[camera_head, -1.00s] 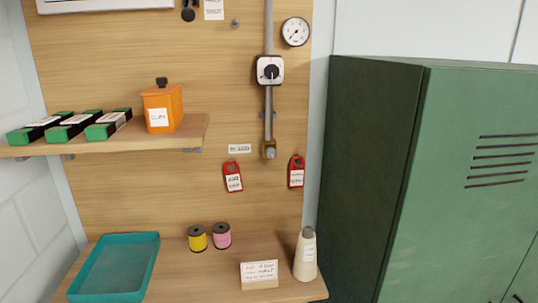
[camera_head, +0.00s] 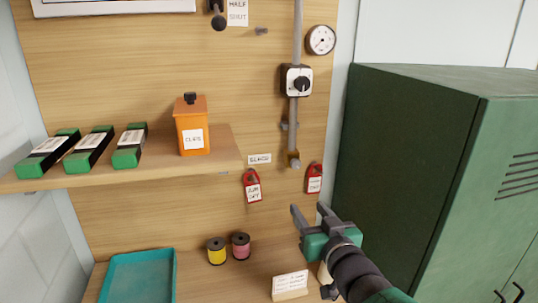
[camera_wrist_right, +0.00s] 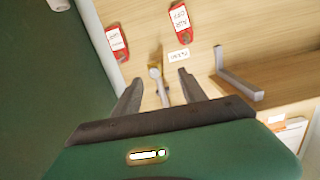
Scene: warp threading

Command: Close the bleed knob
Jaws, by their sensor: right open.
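The brass bleed fitting with a pale grey knob (camera_head: 294,161) sits at the lower end of the grey pipe on the wooden board. A small label (camera_head: 259,158) is beside it, to its left. My right gripper (camera_head: 310,207) is open and empty, below the fitting and apart from it. In the right wrist view, the bleed knob (camera_wrist_right: 155,73) shows between and beyond the two spread fingers of my right gripper (camera_wrist_right: 158,78). I cannot tell how far the knob is turned. My left gripper is not in view.
Red tags (camera_head: 252,187) (camera_head: 314,180) hang on both sides below the fitting. A valve box (camera_head: 297,80) and gauge (camera_head: 320,40) are above. A shelf (camera_head: 215,165) is left, a green locker (camera_head: 410,170) right.

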